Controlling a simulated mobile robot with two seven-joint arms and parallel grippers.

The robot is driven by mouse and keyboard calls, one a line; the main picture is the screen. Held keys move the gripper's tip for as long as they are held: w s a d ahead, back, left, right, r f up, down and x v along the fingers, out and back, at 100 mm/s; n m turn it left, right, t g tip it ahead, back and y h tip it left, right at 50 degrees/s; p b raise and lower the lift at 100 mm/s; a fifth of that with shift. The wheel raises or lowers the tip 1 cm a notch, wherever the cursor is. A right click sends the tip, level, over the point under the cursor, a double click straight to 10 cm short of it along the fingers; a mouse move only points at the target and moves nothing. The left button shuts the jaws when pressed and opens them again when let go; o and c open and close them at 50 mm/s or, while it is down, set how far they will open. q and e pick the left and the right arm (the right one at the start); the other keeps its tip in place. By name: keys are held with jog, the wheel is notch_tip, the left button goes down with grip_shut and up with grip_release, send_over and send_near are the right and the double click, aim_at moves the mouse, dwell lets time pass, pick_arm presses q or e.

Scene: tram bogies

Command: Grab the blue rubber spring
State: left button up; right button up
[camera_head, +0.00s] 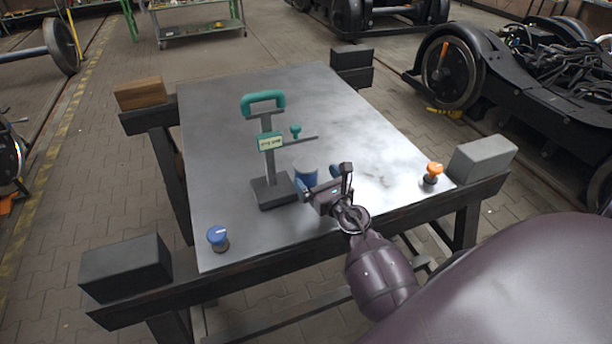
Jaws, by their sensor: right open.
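A short blue cylinder with a paler top, which looks like the blue rubber spring (304,176), stands on the metal table top (330,110) near its front middle. My right gripper (320,182) is open at its near right side, and its fingers and body partly hide it. I cannot tell whether the fingers touch it or how far they reach around it. My left gripper is not in view.
A green-handled stand (266,150) with a dark base stands just left of the cylinder. A blue knob (217,237) sits front left and an orange knob (432,172) front right. Blocks sit at the table's corners. The back of the table top is clear.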

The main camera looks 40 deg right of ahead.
aim_at(306, 163)
jog(key=shift+w+d+b, duration=0.15)
jog(key=shift+w, duration=1.4)
jog(key=shift+w+d+b, duration=0.15)
jog(key=shift+w, duration=1.35)
jog(key=shift+c, duration=0.5)
jog(key=c, duration=0.9)
jog(key=shift+r, duration=0.1)
jog(key=c, duration=0.3)
jog(key=shift+r, duration=0.1)
